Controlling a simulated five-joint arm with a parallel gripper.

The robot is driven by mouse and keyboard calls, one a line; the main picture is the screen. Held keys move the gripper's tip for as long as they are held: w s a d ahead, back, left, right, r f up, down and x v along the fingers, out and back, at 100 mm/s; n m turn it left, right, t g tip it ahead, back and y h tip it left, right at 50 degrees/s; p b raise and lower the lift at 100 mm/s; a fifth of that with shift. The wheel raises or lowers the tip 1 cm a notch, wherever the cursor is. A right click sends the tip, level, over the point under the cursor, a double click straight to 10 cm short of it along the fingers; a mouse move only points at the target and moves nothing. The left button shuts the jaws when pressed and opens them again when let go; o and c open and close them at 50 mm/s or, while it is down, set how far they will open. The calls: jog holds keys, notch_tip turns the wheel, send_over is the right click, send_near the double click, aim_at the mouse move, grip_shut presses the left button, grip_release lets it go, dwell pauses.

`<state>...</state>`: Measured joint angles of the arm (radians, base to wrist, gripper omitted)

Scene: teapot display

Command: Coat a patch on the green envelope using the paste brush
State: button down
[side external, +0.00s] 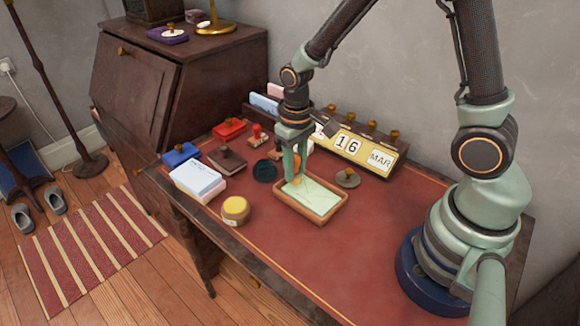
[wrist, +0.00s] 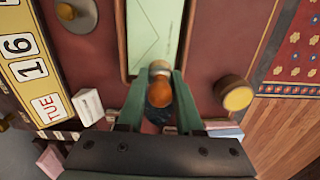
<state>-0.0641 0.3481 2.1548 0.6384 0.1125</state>
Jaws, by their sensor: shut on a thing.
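The green envelope (side external: 316,194) lies flat in a shallow wooden tray (side external: 338,207) on the desk. In the wrist view the envelope (wrist: 153,38) shows its flap lines at the top centre. My gripper (side external: 297,176) is over the tray, pointing down. In the wrist view my gripper (wrist: 158,76) is shut on the paste brush (wrist: 159,93), seen end-on with an orange rounded handle. The brush tip is hidden, so I cannot tell whether it touches the envelope. No coated patch is clear on the visible paper.
A round pot with a yellow top (side external: 235,208) stands left of the tray. A grey knobbed disc (side external: 347,178) is to its right. Behind are a date display (side external: 358,147), a dark round item (side external: 265,171) and stamp items. The red desk top in front is clear.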

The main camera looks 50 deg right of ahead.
aim_at(296, 156)
jog(key=shift+r, duration=2.85)
jog(key=shift+f, duration=0.15)
